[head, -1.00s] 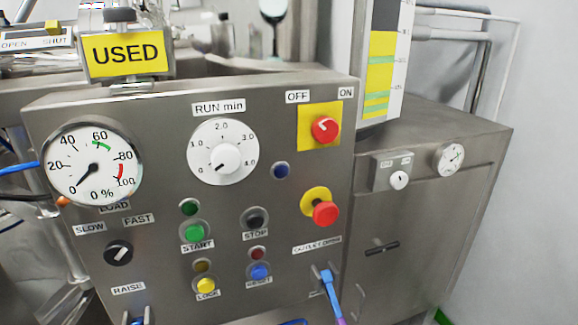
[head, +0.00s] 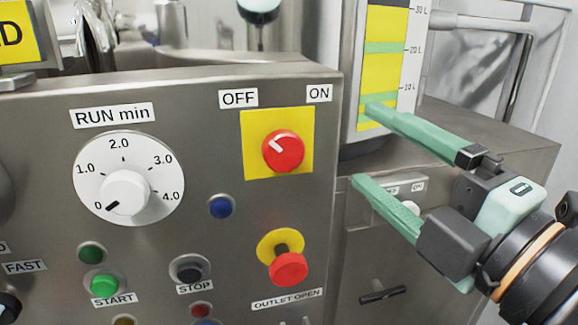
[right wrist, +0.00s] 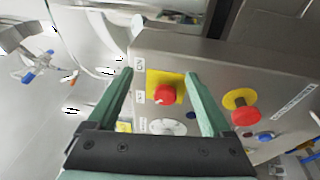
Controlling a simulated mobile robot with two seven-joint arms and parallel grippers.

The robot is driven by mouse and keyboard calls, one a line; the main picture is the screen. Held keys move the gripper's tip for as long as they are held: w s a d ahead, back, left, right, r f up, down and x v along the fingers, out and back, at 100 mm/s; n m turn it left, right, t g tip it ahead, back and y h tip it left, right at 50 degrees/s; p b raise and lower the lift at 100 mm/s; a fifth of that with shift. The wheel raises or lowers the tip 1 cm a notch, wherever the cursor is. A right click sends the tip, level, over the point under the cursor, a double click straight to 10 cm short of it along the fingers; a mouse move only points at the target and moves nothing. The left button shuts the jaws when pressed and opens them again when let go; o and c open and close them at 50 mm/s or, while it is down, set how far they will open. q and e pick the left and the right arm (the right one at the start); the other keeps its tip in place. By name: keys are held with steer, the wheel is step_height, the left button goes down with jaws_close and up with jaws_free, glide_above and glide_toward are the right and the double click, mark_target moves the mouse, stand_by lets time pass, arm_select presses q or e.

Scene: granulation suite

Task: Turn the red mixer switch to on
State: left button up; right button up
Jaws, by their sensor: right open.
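The red mixer switch (head: 284,151) is a round knob on a yellow plate, below the OFF label (head: 239,99) and the ON label (head: 319,93). Its white mark points up and left, towards OFF. My right gripper (head: 364,144) is open and empty, to the right of the switch and apart from it. In the right wrist view the red switch (right wrist: 166,95) shows between the two green fingers. My left gripper is out of view.
Below the switch is a red emergency knob (head: 289,268) on a yellow collar. A blue button (head: 221,207) and the RUN min dial (head: 128,178) are to the left. A yellow level gauge (head: 384,68) stands behind the gripper.

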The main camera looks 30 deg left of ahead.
mark_target(286, 155)
steer(key=s+d+f+n+t+h+b, duration=0.1)
steer(key=s+n+t+h+b, duration=0.15)
steer(key=s+n, duration=1.1)
steer(key=shift+n+h, duration=0.35)
steer(key=shift+n, duration=0.6)
steer(key=x, duration=0.4)
steer(key=w+p+x, duration=0.1)
steer(key=x, duration=0.4)
steer(key=d+p+x, duration=0.1)
steer(key=x, duration=0.3)
steer(key=shift+w, duration=0.4)
jaws_close()
